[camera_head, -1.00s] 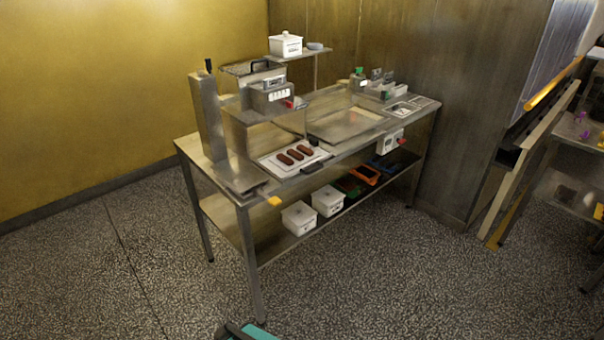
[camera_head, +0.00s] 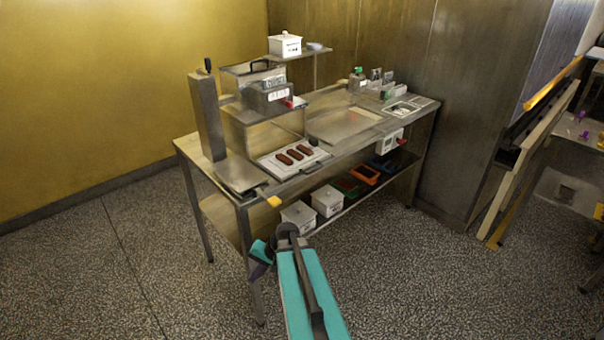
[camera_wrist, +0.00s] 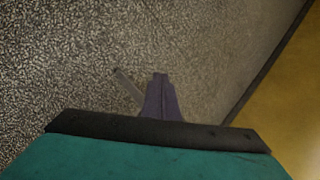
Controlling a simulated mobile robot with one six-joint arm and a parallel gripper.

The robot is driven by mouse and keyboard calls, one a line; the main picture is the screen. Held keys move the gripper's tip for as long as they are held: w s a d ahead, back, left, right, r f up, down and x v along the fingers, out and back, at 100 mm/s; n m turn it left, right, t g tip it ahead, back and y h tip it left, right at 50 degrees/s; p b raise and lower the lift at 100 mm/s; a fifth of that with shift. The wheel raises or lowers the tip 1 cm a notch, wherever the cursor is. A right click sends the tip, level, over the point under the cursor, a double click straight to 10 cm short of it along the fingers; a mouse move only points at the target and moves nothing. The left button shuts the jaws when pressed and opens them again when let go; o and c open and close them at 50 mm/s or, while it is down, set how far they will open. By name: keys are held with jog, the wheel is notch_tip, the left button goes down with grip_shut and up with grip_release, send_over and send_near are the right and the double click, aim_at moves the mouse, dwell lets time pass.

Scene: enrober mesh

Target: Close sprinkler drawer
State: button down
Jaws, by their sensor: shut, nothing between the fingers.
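The steel enrober unit (camera_head: 262,118) stands on the left part of a steel table (camera_head: 352,155). On its top is a boxy, clear-sided housing (camera_head: 238,80) with a black handle (camera_head: 262,64) and a labelled block in front. I cannot tell which part is the sprinkler drawer or how far it is out. A white tray (camera_head: 270,162) with three brown bars lies below the unit at the front. My gripper (camera_head: 254,276) is in front of the table's near left leg, low and apart from the unit. In the wrist view its purple fingers (camera_wrist: 160,77) are shut and empty, pointing at the floor.
White lidded tubs (camera_head: 298,215) and coloured bins (camera_head: 352,185) sit on the lower shelf. A raised shelf holds a white tub (camera_head: 285,45). The speckled floor (camera_head: 130,280) at left is clear.

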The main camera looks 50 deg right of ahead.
jog(key=s+d+r+m+t+h, duration=0.2)
jog(key=d+r+m+t, duration=0.1)
jog(key=d+r, duration=1.1)
jog(key=s+d+r+m+t+h, duration=0.1)
jog(key=d+r+m+t, duration=0.3)
jog(key=d+r, duration=0.9)
jog(key=d+h, duration=0.1)
jog(key=d, duration=0.4)
jog(key=shift+s+r+t+h, duration=0.3)
jog(key=shift+s+r+h, duration=0.05)
jog(key=shift+r+h, duration=0.05)
jog(key=shift+w+f, duration=0.1)
jog(key=shift+w, duration=0.05)
jog(key=p, duration=0.4)
send_near(296, 173)
jog(key=x, duration=0.4)
jog(key=shift+p+x, duration=0.3)
jog(key=shift+x, duration=0.55)
